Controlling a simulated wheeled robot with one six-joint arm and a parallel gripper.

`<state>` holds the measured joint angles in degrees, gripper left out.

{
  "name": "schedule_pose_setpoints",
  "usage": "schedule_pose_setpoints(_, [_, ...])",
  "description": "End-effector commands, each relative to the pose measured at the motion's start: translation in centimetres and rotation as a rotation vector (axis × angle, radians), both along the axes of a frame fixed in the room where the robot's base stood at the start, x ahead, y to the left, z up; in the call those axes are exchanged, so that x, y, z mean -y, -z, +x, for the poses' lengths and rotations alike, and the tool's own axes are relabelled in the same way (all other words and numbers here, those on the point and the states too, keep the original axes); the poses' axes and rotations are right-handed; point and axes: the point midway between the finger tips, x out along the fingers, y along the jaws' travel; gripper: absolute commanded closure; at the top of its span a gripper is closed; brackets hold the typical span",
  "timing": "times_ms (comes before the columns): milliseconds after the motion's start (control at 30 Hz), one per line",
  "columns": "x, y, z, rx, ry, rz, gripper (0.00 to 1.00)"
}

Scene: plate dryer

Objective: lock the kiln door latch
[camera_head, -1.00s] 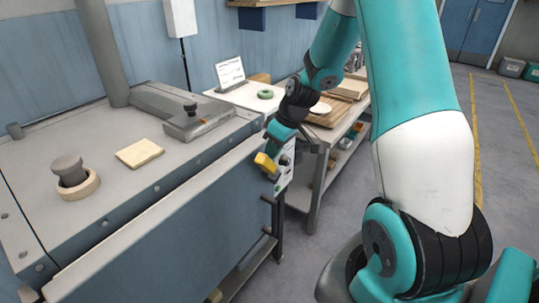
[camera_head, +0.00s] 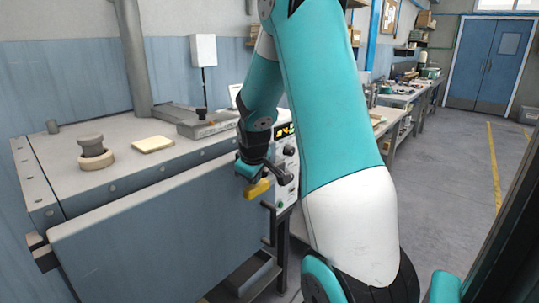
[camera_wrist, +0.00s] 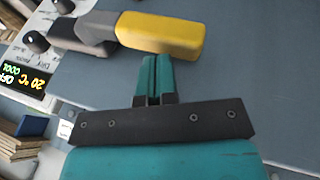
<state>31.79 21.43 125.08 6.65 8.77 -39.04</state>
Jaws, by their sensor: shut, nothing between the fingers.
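The kiln door (camera_head: 160,235) is the blue-grey front panel of the kiln; I cannot tell whether it is fully closed. The latch has a yellow grip (camera_head: 257,189) on a dark grey lever. It points left from its pivot, close to horizontal, across the door's right edge. In the wrist view the yellow grip (camera_wrist: 165,35) lies just beyond my fingertips. My gripper (camera_wrist: 153,62) is shut and empty; whether it touches the grip is unclear. In the head view my gripper (camera_head: 249,172) is just above the grip, partly hidden by my wrist.
The control panel (camera_head: 287,165) is right of the latch; its display (camera_wrist: 25,85) reads 20 °C. A ringed plug (camera_head: 95,155) and pale slab (camera_head: 153,145) sit on the kiln top. Workbenches (camera_head: 400,100) stand behind. The floor (camera_head: 445,180) at right is clear.

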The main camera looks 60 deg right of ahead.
Motion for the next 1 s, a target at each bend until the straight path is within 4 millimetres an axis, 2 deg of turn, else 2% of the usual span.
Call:
schedule_pose_setpoints(200, [-0.1, 0.9, -0.1, -0.001, 0.004, 0.001, 1.00])
schedule_pose_setpoints(800, [-0.6, 1.5, -0.2, -0.009, 0.000, 0.008, 1.00])
schedule_pose_setpoints(900, [-0.6, 1.2, -0.2, -0.010, -0.001, 0.009, 1.00])
schedule_pose_setpoints(1000, [-0.7, 0.1, -0.1, -0.007, -0.002, 0.008, 1.00])
